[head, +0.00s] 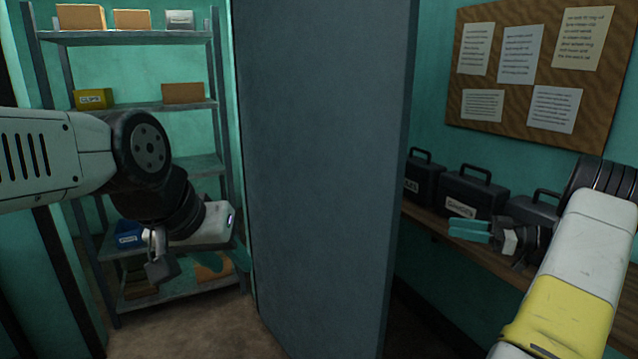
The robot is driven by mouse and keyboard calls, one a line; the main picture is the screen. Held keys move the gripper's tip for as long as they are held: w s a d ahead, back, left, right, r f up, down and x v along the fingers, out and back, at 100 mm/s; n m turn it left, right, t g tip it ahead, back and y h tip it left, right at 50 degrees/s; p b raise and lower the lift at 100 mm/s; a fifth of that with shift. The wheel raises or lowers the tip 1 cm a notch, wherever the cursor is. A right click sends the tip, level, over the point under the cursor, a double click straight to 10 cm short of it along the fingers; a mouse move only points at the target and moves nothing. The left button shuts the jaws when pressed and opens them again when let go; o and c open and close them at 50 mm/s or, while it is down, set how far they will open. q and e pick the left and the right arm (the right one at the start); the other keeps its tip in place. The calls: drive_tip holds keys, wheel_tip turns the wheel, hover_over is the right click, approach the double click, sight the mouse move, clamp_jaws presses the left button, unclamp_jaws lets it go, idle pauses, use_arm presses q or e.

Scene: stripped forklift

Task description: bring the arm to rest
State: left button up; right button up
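My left arm comes in from the left, and its gripper (228,260) hangs low in front of the shelving rack. Its teal fingers look spread apart with nothing seen between them. A small grey padlock (161,266) shows beside the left wrist; I cannot tell what it hangs from. My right arm comes in from the lower right. Its gripper (469,230) points left in front of the black cases, its teal fingers side by side with nothing visible in them.
A blue-grey panel (315,160) stands upright between the arms. The metal rack (130,38) at left holds cardboard boxes, a yellow bin (94,98) and a blue bin (128,234). Black cases (471,192) stand on a wooden shelf (425,222) at right, below a noticeboard (490,118).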

drive_tip(key=w+a+r+m+t+h, duration=0.35)
drive_tip(key=w+r+h, duration=0.2)
drive_tip(key=r, duration=0.45)
drive_tip(key=w+a+r+m+t+h, duration=0.2)
drive_tip(key=w+r+t+h, duration=0.3)
drive_tip(key=r, duration=0.5)
wheel_tip(320, 180, up, 4)
drive_tip(key=s+m+h, duration=0.2)
drive_tip(key=m+h, duration=0.1)
drive_tip(key=h, duration=0.1)
drive_tip(key=s+a+f+m+g, duration=0.1)
drive_tip(key=s+a+f+g, duration=0.2)
drive_tip(key=s, duration=0.9)
drive_tip(key=s+a+f+m+g, duration=0.2)
drive_tip(key=s+a+f, duration=0.4)
drive_tip(key=s, duration=0.6)
drive_tip(key=s+a+f+m+g, duration=0.1)
drive_tip(key=s+a+f+g, duration=0.3)
drive_tip(key=s+a, duration=0.4)
drive_tip(key=s, duration=0.5)
drive_tip(key=shift+a+f+m, duration=0.2)
drive_tip(key=shift+f+m, duration=0.1)
drive_tip(key=shift+m, duration=0.05)
drive_tip(key=shift+w+g+y, duration=0.1)
drive_tip(key=shift+g+y, duration=0.15)
